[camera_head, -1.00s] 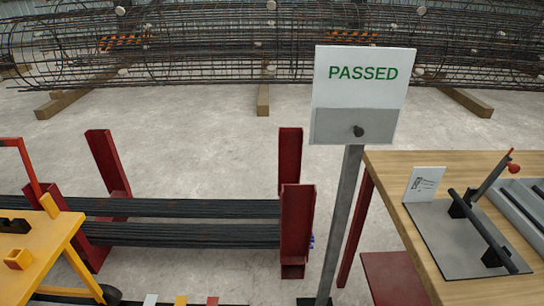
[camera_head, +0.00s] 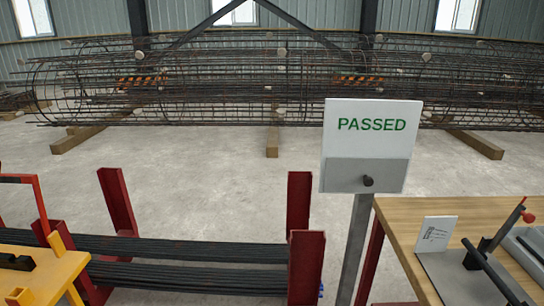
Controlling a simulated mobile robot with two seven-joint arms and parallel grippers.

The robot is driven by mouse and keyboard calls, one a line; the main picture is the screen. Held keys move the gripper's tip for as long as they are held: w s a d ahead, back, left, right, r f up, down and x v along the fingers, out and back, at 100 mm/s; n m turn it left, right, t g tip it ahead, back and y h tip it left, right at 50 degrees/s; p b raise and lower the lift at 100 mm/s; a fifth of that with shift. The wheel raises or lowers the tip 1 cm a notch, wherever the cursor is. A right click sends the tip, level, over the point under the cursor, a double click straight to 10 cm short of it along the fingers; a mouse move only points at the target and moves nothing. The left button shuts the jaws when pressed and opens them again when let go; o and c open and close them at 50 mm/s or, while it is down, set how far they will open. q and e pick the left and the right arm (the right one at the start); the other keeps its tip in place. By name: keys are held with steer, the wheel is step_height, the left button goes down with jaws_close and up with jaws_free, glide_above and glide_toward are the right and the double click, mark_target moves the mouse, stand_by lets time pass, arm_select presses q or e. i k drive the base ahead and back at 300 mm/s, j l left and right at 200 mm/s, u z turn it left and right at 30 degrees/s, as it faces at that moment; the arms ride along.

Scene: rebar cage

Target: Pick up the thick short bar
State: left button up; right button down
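Long dark bars (camera_head: 190,262) lie in two stacked bundles on a rack with dark red posts (camera_head: 306,266). On the wooden bench at the right, a dark thick bar (camera_head: 497,273) rests slanted over a grey plate (camera_head: 446,277); I cannot tell whether it is a loose short bar or part of a fixture. The bench's lower part is cut off by the frame edge. Neither of my grippers shows in the head view.
A "PASSED" sign (camera_head: 371,141) on a grey post stands between rack and wooden bench (camera_head: 398,220). A yellow cart (camera_head: 50,270) is at the lower left. A long rebar cage (camera_head: 230,85) lies on timbers behind. Concrete floor between is clear.

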mark_target(508, 295)
steer(key=z, duration=1.55)
steer(key=l+z, duration=0.1)
steer(key=l, duration=0.65)
steer(key=i+l, duration=0.15)
steer(key=l, duration=0.55)
steer(key=z, duration=0.05)
